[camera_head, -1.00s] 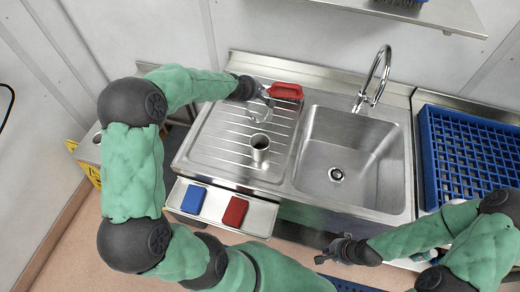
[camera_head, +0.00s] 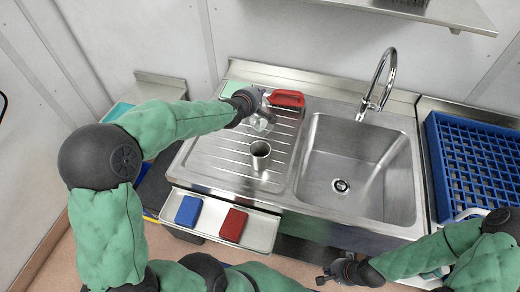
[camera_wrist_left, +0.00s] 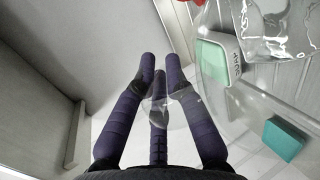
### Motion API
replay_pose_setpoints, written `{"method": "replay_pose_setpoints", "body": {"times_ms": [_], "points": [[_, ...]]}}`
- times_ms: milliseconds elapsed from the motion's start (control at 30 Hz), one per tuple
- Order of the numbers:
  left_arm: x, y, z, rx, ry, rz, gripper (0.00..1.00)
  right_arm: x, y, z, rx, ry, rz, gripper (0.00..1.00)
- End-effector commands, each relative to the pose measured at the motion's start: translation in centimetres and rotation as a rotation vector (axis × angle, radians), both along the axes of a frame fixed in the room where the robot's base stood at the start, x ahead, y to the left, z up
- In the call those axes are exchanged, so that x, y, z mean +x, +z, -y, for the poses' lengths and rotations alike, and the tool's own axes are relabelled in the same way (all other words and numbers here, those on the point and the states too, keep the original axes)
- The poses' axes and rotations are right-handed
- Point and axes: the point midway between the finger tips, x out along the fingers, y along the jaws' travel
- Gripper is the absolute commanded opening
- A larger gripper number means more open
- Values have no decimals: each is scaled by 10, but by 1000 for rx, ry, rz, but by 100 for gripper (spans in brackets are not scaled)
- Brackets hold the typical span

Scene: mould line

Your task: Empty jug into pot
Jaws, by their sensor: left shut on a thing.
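A clear jug (camera_head: 263,122) is at my left gripper (camera_head: 257,104), above the ribbed drainboard. It looks tilted, and its contents are too small to make out. The steel pot (camera_head: 260,155) stands upright on the drainboard, just below the jug in the head view. In the left wrist view my left gripper (camera_wrist_left: 160,84) has its dark fingers closed around a clear part of the jug (camera_wrist_left: 157,112). My right gripper (camera_head: 329,275) is empty in front of the sink cabinet, its fingers apart.
A red object (camera_head: 287,98) lies behind the pot. The sink basin (camera_head: 357,170) with a tall tap (camera_head: 378,85) is to the right, then a blue rack (camera_head: 470,165). A front tray (camera_head: 262,230) holds a blue block (camera_head: 188,211) and a red block (camera_head: 233,225).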

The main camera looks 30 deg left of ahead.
Motion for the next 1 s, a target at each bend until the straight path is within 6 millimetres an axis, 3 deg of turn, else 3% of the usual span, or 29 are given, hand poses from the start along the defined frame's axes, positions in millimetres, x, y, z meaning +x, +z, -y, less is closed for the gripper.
{"method": "replay_pose_setpoints", "body": {"times_ms": [1000], "points": [[-25,20,16,104,0,163,0,0,-11,0,0,0,0,0]]}}
